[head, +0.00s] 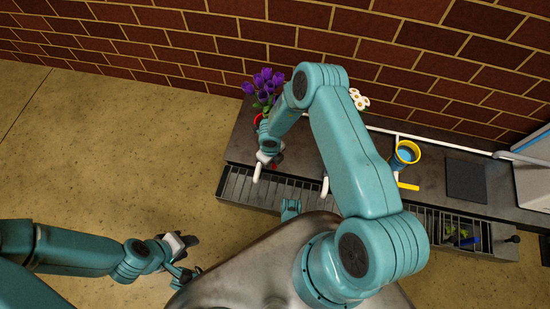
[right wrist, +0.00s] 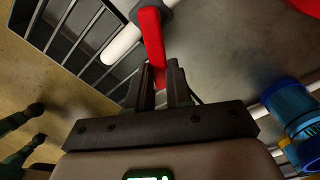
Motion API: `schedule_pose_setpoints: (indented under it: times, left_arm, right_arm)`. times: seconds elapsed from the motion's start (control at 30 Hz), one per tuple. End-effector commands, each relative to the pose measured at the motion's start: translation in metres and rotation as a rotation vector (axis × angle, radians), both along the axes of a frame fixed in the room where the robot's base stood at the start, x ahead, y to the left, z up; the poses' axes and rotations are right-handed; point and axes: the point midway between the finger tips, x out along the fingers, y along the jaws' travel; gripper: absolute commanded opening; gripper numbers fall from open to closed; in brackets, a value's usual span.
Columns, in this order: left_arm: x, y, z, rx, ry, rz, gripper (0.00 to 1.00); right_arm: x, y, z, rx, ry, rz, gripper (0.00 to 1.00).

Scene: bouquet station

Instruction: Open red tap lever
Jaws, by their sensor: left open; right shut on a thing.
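The red tap lever (right wrist: 151,38) runs up from between the fingers of my right gripper (right wrist: 165,82) in the right wrist view. The fingers are shut on its lower end. The lever joins a grey tap body beside a white spout (right wrist: 124,40). In the head view, my right gripper (head: 274,159) is at the tap near the counter's left end. The white spout also shows there (head: 258,173), and the lever is mostly hidden by the gripper. My left gripper (head: 191,241) is open and empty over the floor, away from the counter.
Purple flowers (head: 264,82) stand behind the right gripper, and white flowers (head: 360,99) are partly behind my right arm. A yellow-rimmed blue container (head: 404,154) and a yellow lever (head: 408,186) are farther right. A slatted grate (head: 240,188) runs along the front. A brick wall stands behind.

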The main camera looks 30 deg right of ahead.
Motion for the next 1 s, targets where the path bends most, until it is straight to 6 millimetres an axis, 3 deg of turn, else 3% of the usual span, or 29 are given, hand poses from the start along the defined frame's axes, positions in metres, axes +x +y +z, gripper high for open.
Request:
schedule_pose_setpoints:
  times: [1.0]
  left_arm:
    - [-0.002,-0.002,0.010,-0.002,0.004,-0.010,0.43]
  right_arm:
    - [0.010,0.043,0.001,0.001,0.002,-0.903,0.00]
